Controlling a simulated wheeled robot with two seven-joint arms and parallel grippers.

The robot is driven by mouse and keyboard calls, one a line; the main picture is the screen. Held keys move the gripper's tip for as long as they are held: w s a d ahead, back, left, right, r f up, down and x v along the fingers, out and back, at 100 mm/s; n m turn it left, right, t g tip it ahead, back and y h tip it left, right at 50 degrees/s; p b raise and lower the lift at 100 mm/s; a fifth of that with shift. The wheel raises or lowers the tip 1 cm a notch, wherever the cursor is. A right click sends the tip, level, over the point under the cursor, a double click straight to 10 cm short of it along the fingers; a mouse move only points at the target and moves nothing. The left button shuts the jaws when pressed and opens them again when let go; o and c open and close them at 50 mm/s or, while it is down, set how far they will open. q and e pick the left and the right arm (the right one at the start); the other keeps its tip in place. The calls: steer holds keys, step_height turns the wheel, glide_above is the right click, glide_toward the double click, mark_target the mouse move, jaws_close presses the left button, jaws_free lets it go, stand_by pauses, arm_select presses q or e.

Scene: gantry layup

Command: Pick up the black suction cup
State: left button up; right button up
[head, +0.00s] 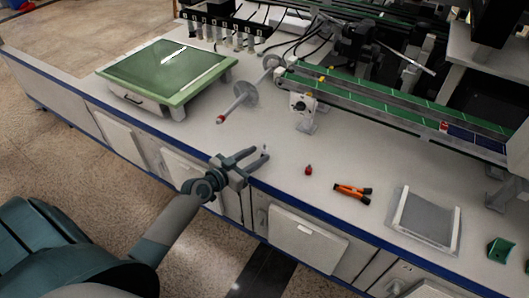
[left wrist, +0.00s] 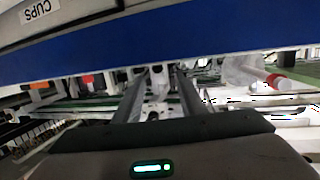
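I cannot pick out a black suction cup for certain in either view. A tiny greyish piece (head: 264,148) stands on the bench just beyond one fingertip of my left gripper (head: 253,167) in the head view; it is too small to identify. My left gripper is open and empty at the bench's front edge. In the left wrist view its two fingers (left wrist: 161,72) are apart, with nothing held between them. My right gripper is in neither view.
The blue bench edge (left wrist: 75,60) is close to the wrist.

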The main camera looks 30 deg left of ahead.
mark_target(262, 153)
arm_select(q)
steer(key=shift+x, duration=2.25)
steer(key=shift+d+f, duration=0.1)
steer(key=shift+s, duration=0.1)
steer(key=shift+c, duration=0.2)
jaws_close()
